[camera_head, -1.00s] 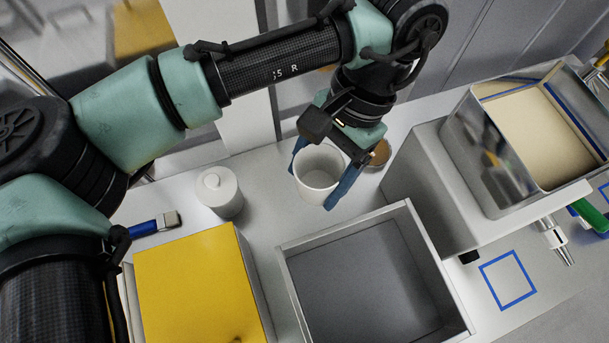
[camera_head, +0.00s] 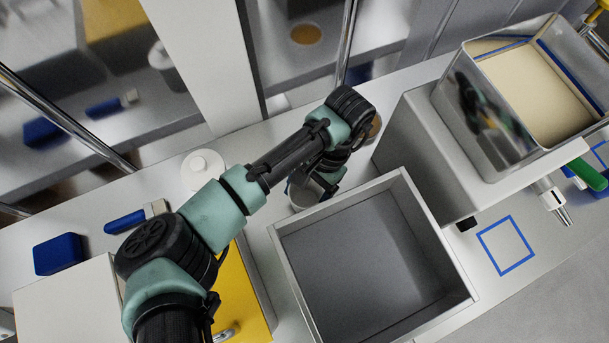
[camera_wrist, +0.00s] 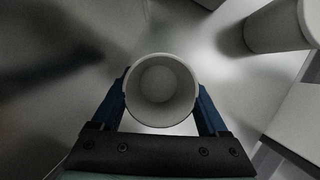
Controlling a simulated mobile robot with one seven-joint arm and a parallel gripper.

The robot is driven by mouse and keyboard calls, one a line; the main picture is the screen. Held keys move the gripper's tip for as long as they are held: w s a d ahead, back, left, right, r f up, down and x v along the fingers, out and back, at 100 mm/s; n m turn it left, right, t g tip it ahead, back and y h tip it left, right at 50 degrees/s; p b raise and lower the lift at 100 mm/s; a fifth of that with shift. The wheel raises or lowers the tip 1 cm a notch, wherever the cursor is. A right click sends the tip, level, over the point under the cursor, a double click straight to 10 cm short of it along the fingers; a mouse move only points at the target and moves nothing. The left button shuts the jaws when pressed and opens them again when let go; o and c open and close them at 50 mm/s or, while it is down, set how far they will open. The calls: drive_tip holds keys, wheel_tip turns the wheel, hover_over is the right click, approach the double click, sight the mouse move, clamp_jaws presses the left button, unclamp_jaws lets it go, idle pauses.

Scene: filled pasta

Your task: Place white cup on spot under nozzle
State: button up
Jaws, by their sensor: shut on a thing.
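The white cup (camera_wrist: 160,90) is upright and open at the top between the two blue fingers of my gripper (camera_wrist: 161,98) in the wrist view. My gripper is shut on its sides. In the head view my arm hides most of the cup (camera_head: 301,194), which shows behind the grey bin's far left corner. The blue square outline (camera_head: 505,245) on the counter at right marks an empty spot. The nozzle (camera_head: 556,205) sticks out of the machine above and right of that square. The cup is well to the left of the square.
The open grey bin (camera_head: 450,255) stands between the cup and the square. The metal machine with a hopper (camera_head: 485,115) is on the right. A white lidded jar (camera_head: 203,172) stands left of the cup. A yellow box (camera_head: 236,290), a brush (camera_head: 130,219) and a blue block (camera_head: 58,254) are further left.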

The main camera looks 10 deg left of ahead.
sight(304, 202)
drive_tip(key=shift+f, duration=1.8)
drive_tip(key=shift+f, duration=0.1)
drive_tip(key=shift+f, duration=0.1)
drive_tip(key=o, duration=1.2)
